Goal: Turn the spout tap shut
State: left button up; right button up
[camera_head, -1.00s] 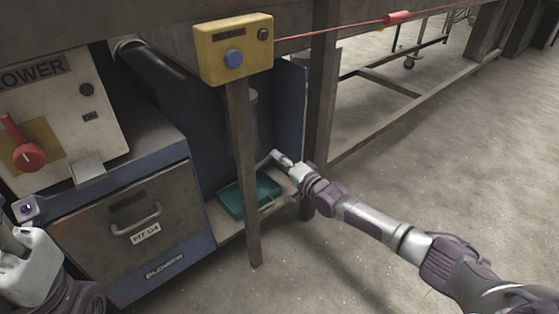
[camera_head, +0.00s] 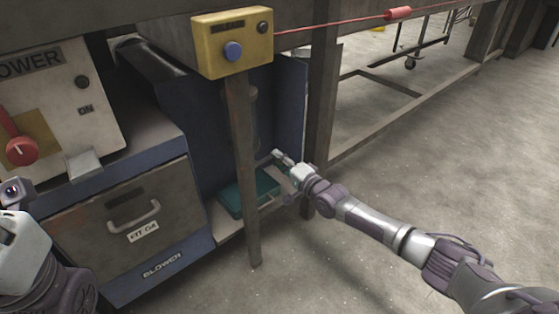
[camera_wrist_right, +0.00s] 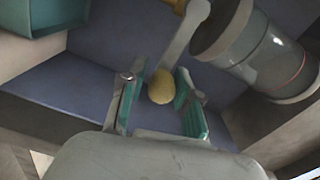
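In the right wrist view, a pale grey lever (camera_wrist_right: 183,38) ends in a yellow knob (camera_wrist_right: 161,87), beside a grey cylinder with a thin red ring (camera_wrist_right: 265,50); this looks like the spout tap. My right gripper (camera_wrist_right: 158,103) is open, with one teal-padded finger on each side of the knob; whether they touch it is unclear. In the head view my right gripper (camera_head: 286,163) reaches into the bay behind the post, where the tap is too small to make out. My left gripper is at the left edge, its fingers not visible.
A teal tray (camera_head: 263,185) sits on the bay floor below my right gripper. A wooden post (camera_head: 243,170) under a yellow button box (camera_head: 232,42) stands in front of the bay. A table leg (camera_head: 321,110) is close to my right wrist. The blower cabinet (camera_head: 180,200) is at left.

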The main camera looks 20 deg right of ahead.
jog(key=shift+o, duration=1.1)
jog(key=v, duration=1.2)
jog(key=shift+r, duration=0.1)
